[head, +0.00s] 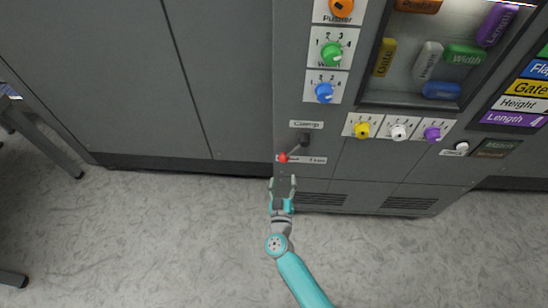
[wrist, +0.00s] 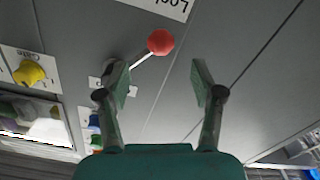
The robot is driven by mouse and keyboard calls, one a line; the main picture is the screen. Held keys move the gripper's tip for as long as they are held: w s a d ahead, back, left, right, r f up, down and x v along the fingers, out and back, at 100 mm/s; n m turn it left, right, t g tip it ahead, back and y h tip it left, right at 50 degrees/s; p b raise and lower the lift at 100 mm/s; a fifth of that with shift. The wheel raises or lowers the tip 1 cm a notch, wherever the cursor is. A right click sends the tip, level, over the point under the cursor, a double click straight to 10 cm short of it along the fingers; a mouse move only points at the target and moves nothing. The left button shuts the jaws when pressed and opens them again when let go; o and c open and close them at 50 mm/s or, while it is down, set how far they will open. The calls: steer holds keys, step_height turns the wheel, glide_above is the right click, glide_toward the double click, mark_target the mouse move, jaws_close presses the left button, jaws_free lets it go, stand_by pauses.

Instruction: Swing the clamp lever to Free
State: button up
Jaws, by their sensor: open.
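The clamp lever is a thin rod with a red ball knob (head: 283,158), hanging from a dark pivot (head: 304,138) below a "Clamp" label (head: 306,124).
Coloured dials stand nearby on the panel: blue (head: 324,92), yellow (head: 362,130), white (head: 398,132) and purple (head: 432,134). A recessed window with coloured blocks (head: 441,90) is at upper right. Plain grey doors (head: 100,80) are to the left. The floor (head: 150,240) in front is clear.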

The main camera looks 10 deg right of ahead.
mark_target(284, 158)
steer(key=x, duration=1)
steer(key=shift+w, duration=0.35)
jaws_close()
